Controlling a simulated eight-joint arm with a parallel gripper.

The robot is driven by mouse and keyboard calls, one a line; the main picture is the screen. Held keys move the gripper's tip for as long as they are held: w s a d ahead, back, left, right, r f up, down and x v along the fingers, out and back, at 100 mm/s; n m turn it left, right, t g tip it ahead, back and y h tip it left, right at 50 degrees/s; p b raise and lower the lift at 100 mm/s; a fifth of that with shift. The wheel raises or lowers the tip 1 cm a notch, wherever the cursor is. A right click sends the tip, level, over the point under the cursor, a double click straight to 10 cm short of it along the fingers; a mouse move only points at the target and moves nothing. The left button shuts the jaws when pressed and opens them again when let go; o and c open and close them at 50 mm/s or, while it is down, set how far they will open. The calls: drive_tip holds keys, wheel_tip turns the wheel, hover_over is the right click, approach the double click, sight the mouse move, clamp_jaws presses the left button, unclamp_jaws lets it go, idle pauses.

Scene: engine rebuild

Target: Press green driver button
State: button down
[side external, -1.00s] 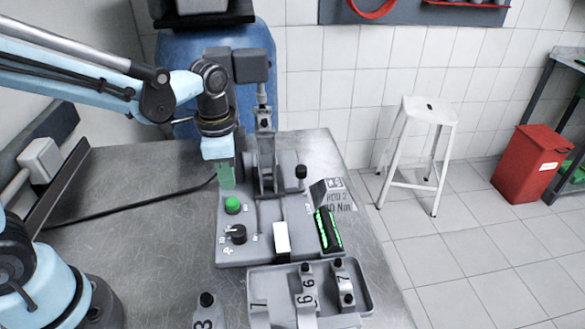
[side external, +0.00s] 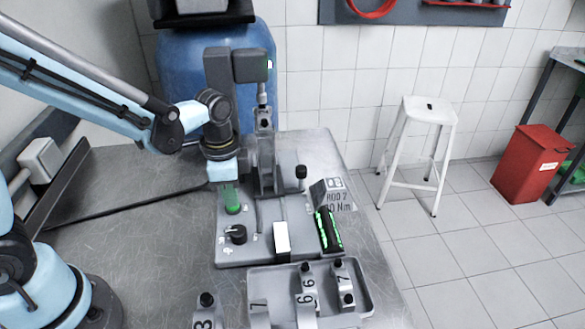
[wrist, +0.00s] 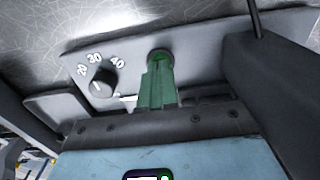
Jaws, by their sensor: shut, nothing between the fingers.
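The green button (side external: 233,209) sits on the grey driver fixture (side external: 262,232), above the black dial. My gripper (side external: 231,206) points straight down, and its green fingers are shut with nothing between them. The fingertips are right at the button and hide most of it; they look to be touching its top. In the wrist view, my gripper's fingers (wrist: 157,68) reach the button (wrist: 159,57), of which only a dark green rim shows. How far the button is pressed cannot be told.
The black dial (side external: 236,234) with numbers stands just below the button, and a white block (side external: 281,237) to its right. The driver column (side external: 264,150) rises close to my gripper's right. A grey tray (side external: 259,311) with numbered parts is in front. The table's left side is mostly clear.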

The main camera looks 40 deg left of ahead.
sight(225, 213)
drive_tip(key=shift+w+f, duration=0.1)
drive_tip(key=shift+f, duration=0.6)
wheel_tip(225, 213, up, 14)
drive_tip(key=shift+s+r, duration=0.2)
drive_tip(key=shift+s, duration=0.05)
idle(0.4)
idle(0.5)
drive_tip(key=s+a+f+n+t, duration=0.2)
drive_tip(key=s+n+t, duration=0.2)
drive_tip(key=n, duration=0.5)
drive_tip(key=t, duration=0.2)
drive_tip(key=shift+s+a+f+t, duration=0.4)
